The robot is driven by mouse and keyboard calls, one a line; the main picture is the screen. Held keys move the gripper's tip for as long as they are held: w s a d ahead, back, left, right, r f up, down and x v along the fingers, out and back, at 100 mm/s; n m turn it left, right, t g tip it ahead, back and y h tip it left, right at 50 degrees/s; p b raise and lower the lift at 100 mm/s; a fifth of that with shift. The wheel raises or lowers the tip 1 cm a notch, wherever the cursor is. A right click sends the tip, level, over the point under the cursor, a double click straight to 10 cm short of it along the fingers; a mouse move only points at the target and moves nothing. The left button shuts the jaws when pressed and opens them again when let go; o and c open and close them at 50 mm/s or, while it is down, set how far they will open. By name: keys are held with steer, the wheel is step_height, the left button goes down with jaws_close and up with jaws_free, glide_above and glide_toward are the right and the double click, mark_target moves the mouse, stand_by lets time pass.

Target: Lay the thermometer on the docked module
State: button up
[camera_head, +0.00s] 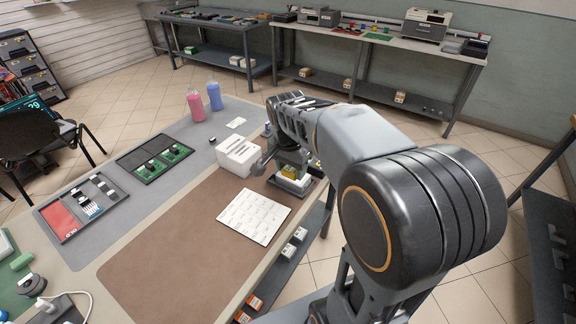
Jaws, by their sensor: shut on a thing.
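My arm reaches from the lower right to the far part of the bench. My gripper (283,158) points down there, partly hidden by my own wrist. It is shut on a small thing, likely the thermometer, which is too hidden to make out. Just below and beside it is a pale block-like unit with a yellow part (289,181), on a dark base at the bench's right edge. This may be the docked module. I cannot tell whether the held thing touches it.
A white slotted box (238,155) stands close left of my gripper. A white marked sheet (254,216) lies on the brown mat (170,235). Pink (196,106) and blue (214,97) bottles stand farther back. The near brown mat is mostly clear.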

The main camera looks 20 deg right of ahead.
steer(key=w+d+f, duration=0.1)
steer(key=w+f, duration=0.1)
steer(key=w, duration=0.1)
steer(key=w+d+f, duration=0.2)
steer(key=w+f, duration=0.1)
steer(key=w+d+f, duration=0.2)
steer(key=w+f, duration=0.1)
steer(key=w, duration=0.1)
steer(key=shift+d+f+p, duration=0.15)
steer(key=shift+f+p, duration=0.05)
steer(key=shift+p, duration=0.2)
steer(key=shift+w+d+f, duration=0.1)
steer(key=shift+w+f, duration=0.1)
steer(key=shift+f, duration=0.1)
steer(key=shift+w+f, duration=0.1)
steer(key=shift+f, duration=1.5)
steer(key=shift+f, duration=0.1)
steer(key=shift+f, duration=0.15)
steer(key=o, duration=1)
